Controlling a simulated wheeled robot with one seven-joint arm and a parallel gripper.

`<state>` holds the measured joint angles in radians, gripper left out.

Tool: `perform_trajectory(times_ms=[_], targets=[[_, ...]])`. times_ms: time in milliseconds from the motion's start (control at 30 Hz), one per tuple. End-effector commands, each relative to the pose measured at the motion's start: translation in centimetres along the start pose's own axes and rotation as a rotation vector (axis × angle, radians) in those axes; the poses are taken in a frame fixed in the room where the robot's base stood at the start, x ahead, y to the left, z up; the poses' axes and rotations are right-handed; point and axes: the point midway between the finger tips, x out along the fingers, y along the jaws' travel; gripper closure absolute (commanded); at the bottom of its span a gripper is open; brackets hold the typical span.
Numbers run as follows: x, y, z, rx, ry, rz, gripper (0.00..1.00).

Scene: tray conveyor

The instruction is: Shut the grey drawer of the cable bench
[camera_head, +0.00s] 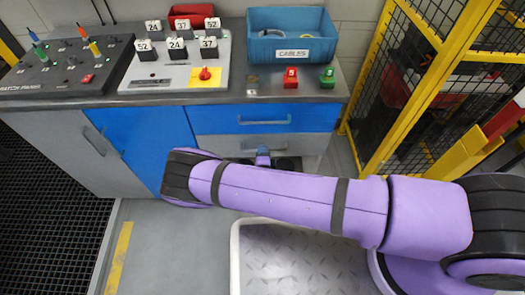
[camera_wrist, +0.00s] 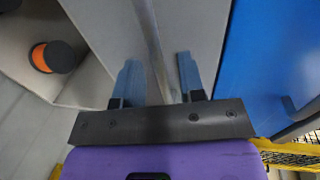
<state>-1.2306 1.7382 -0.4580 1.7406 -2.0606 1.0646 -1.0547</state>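The grey drawer (camera_head: 225,146) sits under the blue drawer (camera_head: 220,120) in the cable bench. My arm hides its lower part in the head view. Its grey front (camera_wrist: 105,25) fills the middle of the wrist view, with a metal bar handle (camera_wrist: 150,40) running across it. My gripper (camera_wrist: 158,68) has its two blue-grey fingers apart, one on each side of the handle; neither clearly touches it. In the head view my gripper (camera_head: 263,156) shows only in part, at the drawer's front. I cannot tell how far the drawer stands out.
Below the drawer is an open shelf with a black and orange spool (camera_wrist: 52,57). The bench top holds a blue cables bin (camera_head: 291,48), a red button box (camera_head: 290,78) and a green one (camera_head: 328,77). A yellow-framed cage (camera_head: 400,110) stands close at the right.

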Motion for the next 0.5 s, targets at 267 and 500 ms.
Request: perform_trajectory(times_ms=[267,500], targets=[[-5.4,0.0,0.1,-0.001,-0.004,0.001,0.63],[-8.3,0.0,0.1,-0.001,-0.002,0.0,0.63]])
